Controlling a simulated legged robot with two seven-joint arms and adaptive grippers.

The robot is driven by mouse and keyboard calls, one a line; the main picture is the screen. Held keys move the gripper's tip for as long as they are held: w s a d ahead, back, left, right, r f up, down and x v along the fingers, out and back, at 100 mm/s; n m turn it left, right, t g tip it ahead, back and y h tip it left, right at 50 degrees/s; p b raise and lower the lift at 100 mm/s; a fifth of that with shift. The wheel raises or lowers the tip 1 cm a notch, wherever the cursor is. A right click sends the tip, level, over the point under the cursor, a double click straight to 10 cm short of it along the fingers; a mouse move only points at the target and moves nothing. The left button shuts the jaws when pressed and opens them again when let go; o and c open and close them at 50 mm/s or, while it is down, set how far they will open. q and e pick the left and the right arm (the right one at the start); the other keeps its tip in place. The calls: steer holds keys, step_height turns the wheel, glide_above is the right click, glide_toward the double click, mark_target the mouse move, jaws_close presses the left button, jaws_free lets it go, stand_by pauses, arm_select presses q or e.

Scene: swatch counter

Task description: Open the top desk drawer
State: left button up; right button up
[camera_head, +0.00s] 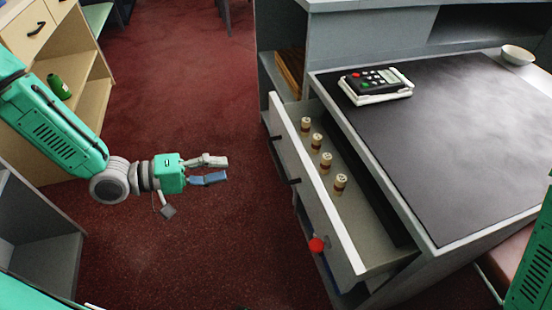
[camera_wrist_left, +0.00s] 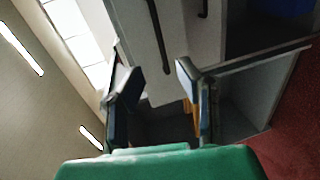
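The top desk drawer (camera_head: 322,187) is pulled out from the grey desk (camera_head: 420,246) on its left side. Several small cork-like pieces with pale tops stand in a row inside it. Its dark handle (camera_head: 284,162) is on the white front panel. My left gripper (camera_head: 223,170) is to the left of the drawer front, apart from the handle, with its two fingers spread and nothing between them. The open fingers also show in the left wrist view (camera_wrist_left: 160,90). My right gripper is not in view; only a green part of my arm shows at the right edge.
A black and white keypad device (camera_head: 376,84) lies on the dark desktop, and a white bowl (camera_head: 518,55) stands at the far right. A red knob (camera_head: 316,244) is below the drawer. Wooden shelving (camera_head: 88,95) with a green can (camera_head: 59,87) is at left. Red carpet between is clear.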

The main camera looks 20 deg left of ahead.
mark_target(278, 163)
arm_select(q)
steer(key=b+x, duration=0.3)
steer(key=x, duration=1)
steer(key=shift+w+d+f+b, duration=0.15)
steer(key=shift+w+d+b, duration=0.1)
steer(key=shift+b, duration=0.1)
steer(key=shift+d, duration=0.1)
steer(key=shift+d, duration=0.1)
steer(key=shift+c, duration=0.8)
jaws_close()
